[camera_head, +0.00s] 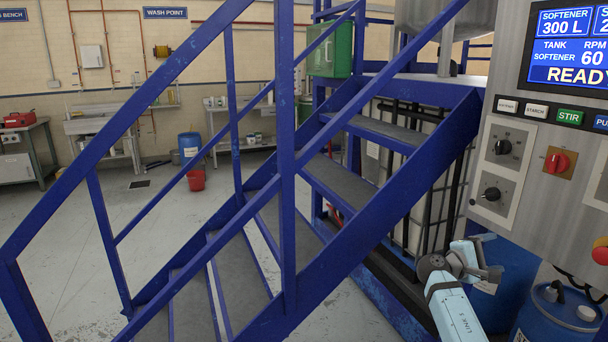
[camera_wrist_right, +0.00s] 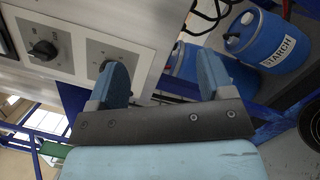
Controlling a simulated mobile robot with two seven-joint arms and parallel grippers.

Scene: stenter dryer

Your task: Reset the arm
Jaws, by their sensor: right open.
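My right gripper (camera_head: 491,257) is at the lower right of the head view, in front of the blue barrels and below the control panel. In the right wrist view the gripper (camera_wrist_right: 163,72) shows its two blue-grey fingers spread apart with nothing between them. The left finger overlaps a dial on the panel in that picture; I cannot tell how near it is. My right arm comes up from the bottom edge of the head view. My left gripper is not in view.
The control panel (camera_head: 547,117) with dials and a READY screen (camera_head: 567,48) fills the right side. Blue barrels, one labelled STARCH (camera_wrist_right: 268,42), stand below it. Blue stairs (camera_head: 335,190) with railings cross the middle. Open floor (camera_head: 75,240) lies left.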

